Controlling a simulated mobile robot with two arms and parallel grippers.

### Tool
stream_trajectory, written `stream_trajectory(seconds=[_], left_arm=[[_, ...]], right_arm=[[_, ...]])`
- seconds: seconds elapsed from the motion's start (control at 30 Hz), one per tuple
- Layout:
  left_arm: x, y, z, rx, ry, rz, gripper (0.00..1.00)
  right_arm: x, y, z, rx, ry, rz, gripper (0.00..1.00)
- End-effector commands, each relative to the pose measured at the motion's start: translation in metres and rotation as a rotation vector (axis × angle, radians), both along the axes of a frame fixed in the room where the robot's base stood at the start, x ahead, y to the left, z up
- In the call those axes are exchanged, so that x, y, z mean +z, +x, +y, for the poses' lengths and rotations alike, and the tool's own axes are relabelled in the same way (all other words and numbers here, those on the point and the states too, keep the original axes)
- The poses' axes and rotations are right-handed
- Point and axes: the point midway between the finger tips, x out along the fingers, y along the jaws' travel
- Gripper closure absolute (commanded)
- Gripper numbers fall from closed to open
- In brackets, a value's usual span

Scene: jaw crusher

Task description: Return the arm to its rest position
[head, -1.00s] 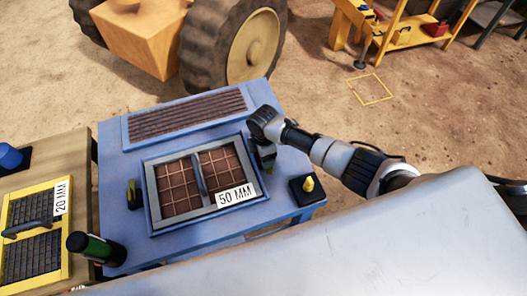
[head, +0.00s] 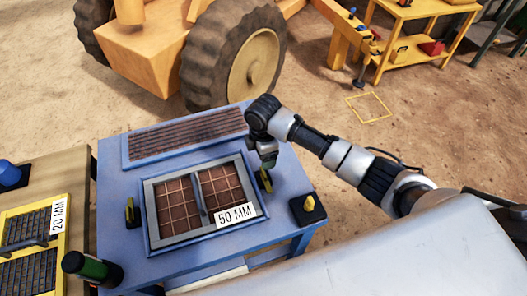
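My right arm reaches in from the right over the blue table. Its dark wrist (head: 263,112) bends down, and the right gripper (head: 267,158) points downward just above the table, beside the right edge of the grey-framed screen marked 50 MM (head: 180,236). A small yellow and black clamp (head: 265,181) stands just below the gripper, and they look apart. The fingertips are too small to tell open from shut.
The blue table (head: 125,252) also bears a left clamp (head: 130,211) and a yellow knob on a black base (head: 308,204). A yellow 20 MM screen (head: 62,240) and a green cylinder (head: 90,267) are at the left. A big wheel (head: 235,60) stands behind; bare ground lies right.

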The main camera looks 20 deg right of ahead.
Motion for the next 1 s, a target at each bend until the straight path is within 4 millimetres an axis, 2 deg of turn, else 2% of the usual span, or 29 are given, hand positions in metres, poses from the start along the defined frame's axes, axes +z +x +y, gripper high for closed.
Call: stream_trajectory(seconds=[0.47,0.57,0.67,0.83,1.0], left_arm=[[0.000,0.000,0.000,0.000,0.000,0.000,0.23],[0.000,0.000,0.000,0.000,0.000,0.000,0.23],[0.000,0.000,0.000,0.000,0.000,0.000,0.23],[0.000,0.000,0.000,0.000,0.000,0.000,0.23],[0.000,0.000,0.000,0.000,0.000,0.000,0.23]], right_arm=[[0.000,0.000,0.000,-0.001,0.000,0.000,0.23],[-0.003,-0.007,0.005,-0.013,0.013,-0.002,0.23],[-0.011,-0.029,0.019,-0.064,0.053,-0.010,0.23],[-0.018,-0.089,0.044,-0.286,0.167,-0.042,0.23],[-0.010,-0.146,0.038,-0.616,0.255,-0.080,0.23]])
